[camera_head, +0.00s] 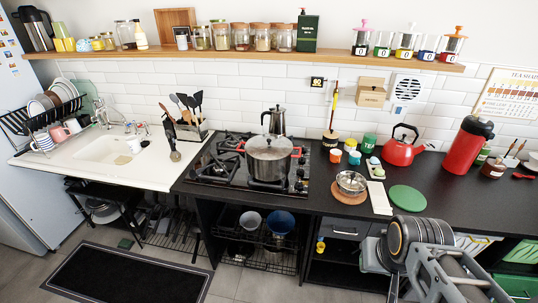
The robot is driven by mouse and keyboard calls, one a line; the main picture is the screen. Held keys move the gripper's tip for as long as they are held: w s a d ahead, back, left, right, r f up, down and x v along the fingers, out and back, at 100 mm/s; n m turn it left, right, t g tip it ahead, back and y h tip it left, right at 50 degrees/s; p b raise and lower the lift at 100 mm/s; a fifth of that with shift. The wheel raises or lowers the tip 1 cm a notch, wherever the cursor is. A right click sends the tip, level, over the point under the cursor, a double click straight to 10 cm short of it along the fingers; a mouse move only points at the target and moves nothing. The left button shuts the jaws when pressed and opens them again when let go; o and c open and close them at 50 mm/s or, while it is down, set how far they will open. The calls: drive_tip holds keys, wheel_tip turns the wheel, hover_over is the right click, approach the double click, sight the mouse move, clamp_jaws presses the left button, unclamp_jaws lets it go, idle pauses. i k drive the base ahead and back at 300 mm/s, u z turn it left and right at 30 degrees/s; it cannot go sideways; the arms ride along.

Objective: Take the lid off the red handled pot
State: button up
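The red handled pot (268,170) is a steel pot standing on the black gas hob (216,163), left of the picture's middle. Its red side handles stick out to the left and right. The lid (268,146) sits on top of the pot and covers its mouth; the lid's fine detail is too small to tell. Grey and black parts of my arm (450,265) show at the lower right, well apart from the pot and in front of the counter. My gripper's fingertips cannot be made out there, so its opening is unclear.
A moka pot (274,121) stands close behind the pot. A utensil holder (187,130) is to its left. A steel bowl (351,183), small jars and a red kettle (402,147) are to its right. A loaded shelf (250,55) runs above. The counter front by the hob is clear.

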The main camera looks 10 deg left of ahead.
sight(267, 147)
drive_tip(key=z, duration=0.15)
drive_tip(key=k, duration=0.4)
drive_tip(key=u, duration=1.35)
drive_tip(key=i, duration=1.7)
drive_tip(key=z, duration=0.35)
